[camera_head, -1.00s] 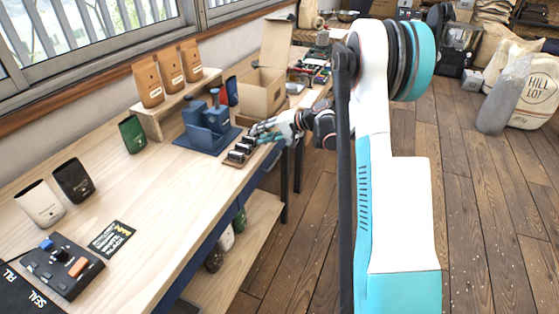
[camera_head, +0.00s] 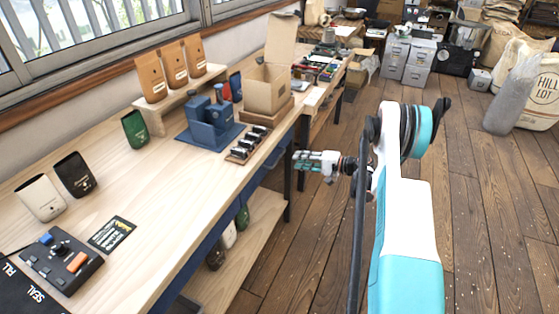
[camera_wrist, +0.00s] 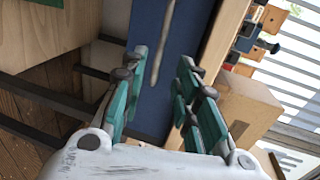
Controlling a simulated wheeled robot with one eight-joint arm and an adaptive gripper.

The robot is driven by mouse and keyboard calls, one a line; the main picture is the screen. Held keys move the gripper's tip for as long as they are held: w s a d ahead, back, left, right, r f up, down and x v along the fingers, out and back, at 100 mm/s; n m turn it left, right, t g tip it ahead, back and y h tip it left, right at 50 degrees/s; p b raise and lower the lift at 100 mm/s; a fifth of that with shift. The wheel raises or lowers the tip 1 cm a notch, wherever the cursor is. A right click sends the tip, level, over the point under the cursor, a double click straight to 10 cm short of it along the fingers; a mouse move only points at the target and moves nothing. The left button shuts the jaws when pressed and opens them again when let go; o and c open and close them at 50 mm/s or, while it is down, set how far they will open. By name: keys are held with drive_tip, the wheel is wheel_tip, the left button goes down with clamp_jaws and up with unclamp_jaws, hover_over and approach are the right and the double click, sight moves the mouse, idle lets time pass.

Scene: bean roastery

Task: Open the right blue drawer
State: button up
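The right blue drawer front (camera_head: 260,176) sits under the bench top's front edge, toward the bench's far end. In the wrist view the blue front (camera_wrist: 200,25) fills the middle, with a slim grey bar handle (camera_wrist: 167,38) across it. My gripper (camera_head: 297,160) is beside the drawer, out in front of the bench edge. In the wrist view my gripper (camera_wrist: 162,65) is open, with its two fingers on either side of the handle's line. Nothing is between the fingertips that I can see gripped. The gap between fingers and handle is hard to judge.
The bench top (camera_head: 150,190) carries a blue stand (camera_head: 210,125), a small rack (camera_head: 243,150) near the edge and an open cardboard box (camera_head: 268,90). Dark bench legs (camera_head: 288,180) and a lower shelf (camera_head: 262,215) lie below. The wooden floor (camera_head: 480,200) to the right is clear.

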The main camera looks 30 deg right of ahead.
sight(279, 158)
drive_tip(key=b+x, duration=0.2)
drive_tip(key=x, duration=0.8)
drive_tip(key=shift+w+a+b, duration=0.1)
drive_tip(key=shift+w+b, duration=0.05)
drive_tip(key=shift+b, duration=0.25)
clamp_jaws()
